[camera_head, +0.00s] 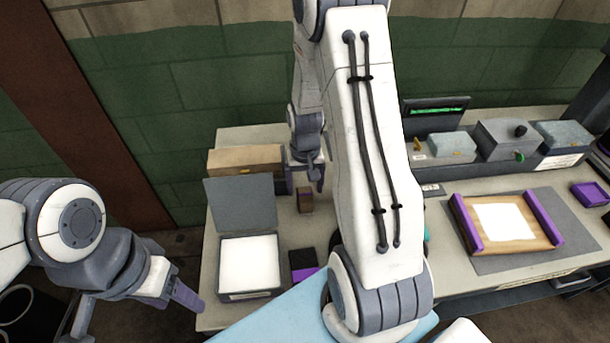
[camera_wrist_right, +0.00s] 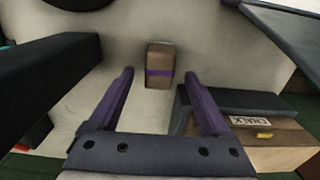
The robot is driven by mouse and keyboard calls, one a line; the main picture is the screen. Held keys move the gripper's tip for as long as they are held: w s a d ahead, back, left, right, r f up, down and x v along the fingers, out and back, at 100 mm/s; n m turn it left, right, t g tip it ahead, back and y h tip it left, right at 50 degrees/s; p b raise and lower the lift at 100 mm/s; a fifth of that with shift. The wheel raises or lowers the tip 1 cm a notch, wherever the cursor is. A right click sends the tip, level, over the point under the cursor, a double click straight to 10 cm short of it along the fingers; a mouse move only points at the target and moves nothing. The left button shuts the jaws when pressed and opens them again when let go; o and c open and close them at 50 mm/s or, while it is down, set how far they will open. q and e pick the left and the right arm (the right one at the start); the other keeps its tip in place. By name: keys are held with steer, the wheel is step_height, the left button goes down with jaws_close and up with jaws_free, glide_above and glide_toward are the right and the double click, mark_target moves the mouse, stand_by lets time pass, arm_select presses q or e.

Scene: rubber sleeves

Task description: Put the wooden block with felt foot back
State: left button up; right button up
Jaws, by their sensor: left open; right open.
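A small brown wooden block (camera_head: 305,201) stands on the pale table, beside the wooden box. In the right wrist view the block (camera_wrist_right: 160,59) has a purple band across it; I cannot make out a felt foot. My right gripper (camera_head: 305,178) is open and empty over the table, close to the block. In the right wrist view its fingers (camera_wrist_right: 159,75) point toward the block, which lies between and just beyond the tips. My left gripper (camera_head: 136,306) is open and empty, off the table's left side.
A wooden box (camera_head: 228,161), labelled CHALK in the wrist view (camera_wrist_right: 268,142), stands behind an open grey box (camera_head: 240,205) with a white inside. A black and purple item (camera_head: 303,262) lies nearby. A wooden tray with purple rails (camera_head: 538,216) sits on a grey mat (camera_head: 580,235) at right.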

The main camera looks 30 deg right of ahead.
mark_target(305, 196)
step_height(305, 196, up, 6)
steer(key=shift+f, duration=0.25)
stand_by(0.4)
